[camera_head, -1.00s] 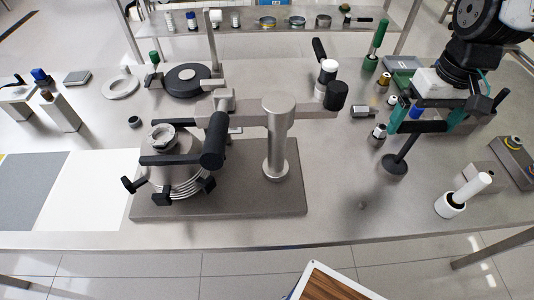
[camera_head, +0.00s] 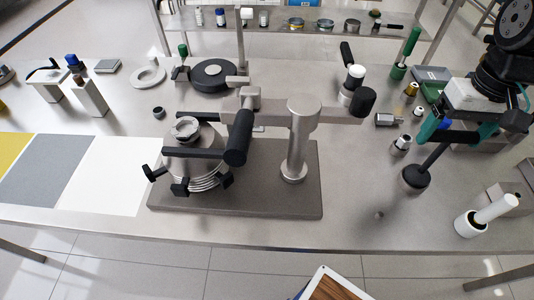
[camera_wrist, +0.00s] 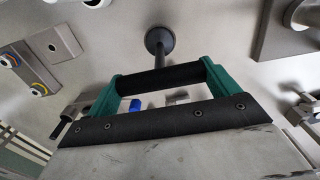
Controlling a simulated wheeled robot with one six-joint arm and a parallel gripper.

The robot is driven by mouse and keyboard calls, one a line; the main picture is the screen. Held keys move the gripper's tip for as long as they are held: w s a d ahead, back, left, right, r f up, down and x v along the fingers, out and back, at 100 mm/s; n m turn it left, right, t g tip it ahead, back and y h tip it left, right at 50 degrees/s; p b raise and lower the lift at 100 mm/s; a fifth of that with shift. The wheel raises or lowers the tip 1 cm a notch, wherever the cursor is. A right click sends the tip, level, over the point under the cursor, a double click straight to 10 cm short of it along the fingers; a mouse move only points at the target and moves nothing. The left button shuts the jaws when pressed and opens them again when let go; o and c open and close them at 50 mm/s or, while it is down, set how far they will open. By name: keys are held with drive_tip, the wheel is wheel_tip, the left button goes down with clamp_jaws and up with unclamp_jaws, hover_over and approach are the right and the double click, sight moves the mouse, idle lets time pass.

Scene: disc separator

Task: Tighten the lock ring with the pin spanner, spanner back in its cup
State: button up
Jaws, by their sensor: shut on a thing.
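The bowl (camera_head: 200,174) stands on a grey base plate at left, with black clamp arms around it. A notched metal ring (camera_head: 187,127), which looks like the lock ring, sits on its top. My gripper (camera_head: 457,137) is at the right of the bench, with green fingers at both ends of a black bar. The wrist view shows the bar (camera_wrist: 162,79) between the fingers. It seems to be the handle of a dark tool, likely the pin spanner (camera_head: 431,157). Its stem runs down to a round dark cup or foot (camera_head: 417,180); the exact contact there is hidden.
A white cup (camera_head: 470,226) with a white-handled tool stands near the front right. A green-handled tool (camera_head: 409,45) stands farther back. A metal column (camera_head: 296,145) and a horizontal arm stand between my gripper and the bowl. A white mat (camera_head: 115,177) lies clear at left.

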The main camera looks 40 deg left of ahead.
drive_tip(key=shift+r, duration=3.15)
